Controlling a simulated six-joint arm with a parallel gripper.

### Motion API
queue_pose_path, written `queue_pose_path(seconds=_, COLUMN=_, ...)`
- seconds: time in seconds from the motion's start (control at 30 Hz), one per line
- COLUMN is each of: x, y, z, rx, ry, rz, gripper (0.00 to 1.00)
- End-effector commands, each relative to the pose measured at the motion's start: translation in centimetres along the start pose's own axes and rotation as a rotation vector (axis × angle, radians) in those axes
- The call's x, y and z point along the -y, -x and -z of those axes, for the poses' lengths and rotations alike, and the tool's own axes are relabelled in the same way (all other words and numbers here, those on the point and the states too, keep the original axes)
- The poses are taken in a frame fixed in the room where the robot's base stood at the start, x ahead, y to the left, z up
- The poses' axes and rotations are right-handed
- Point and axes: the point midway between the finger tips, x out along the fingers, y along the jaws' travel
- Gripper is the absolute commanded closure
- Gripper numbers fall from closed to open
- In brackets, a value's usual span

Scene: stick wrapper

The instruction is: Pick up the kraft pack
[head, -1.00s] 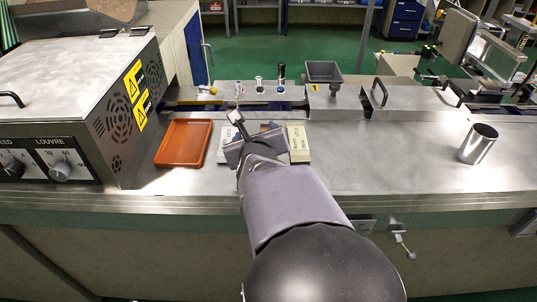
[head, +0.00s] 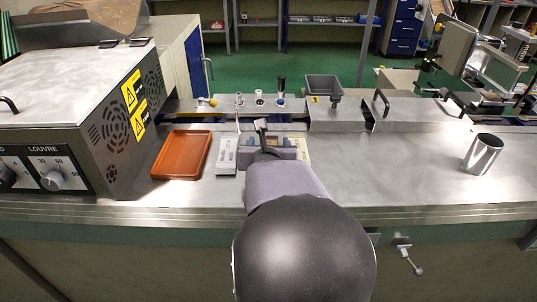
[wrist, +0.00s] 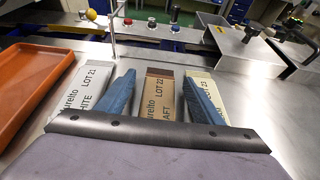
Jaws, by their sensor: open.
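The kraft pack (wrist: 162,98) is a brown block marked LOT 22, lying between a white pack (wrist: 84,92) marked LOT 21 and a cream pack (wrist: 208,96) marked LOT 23. My gripper (wrist: 160,75) is open, with its blue fingers seen on either side of the kraft pack in the wrist view. Their height over it is hard to tell. The near end of the kraft pack is hidden by my gripper. In the head view, my arm covers the kraft pack and part of the cream pack (head: 303,146), while the white pack (head: 227,155) shows.
An orange tray (head: 181,155) lies left of the packs, next to a steel oven-like machine (head: 75,110). A metal cup (head: 483,154) stands at the right. Behind are buttons and a grey hopper (head: 323,86). The bench between packs and cup is clear.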

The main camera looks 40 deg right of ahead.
Motion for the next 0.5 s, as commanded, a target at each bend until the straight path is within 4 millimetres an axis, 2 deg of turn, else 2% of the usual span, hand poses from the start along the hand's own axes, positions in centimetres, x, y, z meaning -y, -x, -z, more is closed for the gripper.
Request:
queue_pose_path(seconds=0.2, x=0.02, y=-1.09, z=0.06, rx=-0.002, ry=0.000, rz=0.000, gripper=0.39)
queue_pose_path(seconds=0.5, x=0.01, y=-1.20, z=0.07, rx=-0.001, ry=0.000, rz=0.000, gripper=0.39)
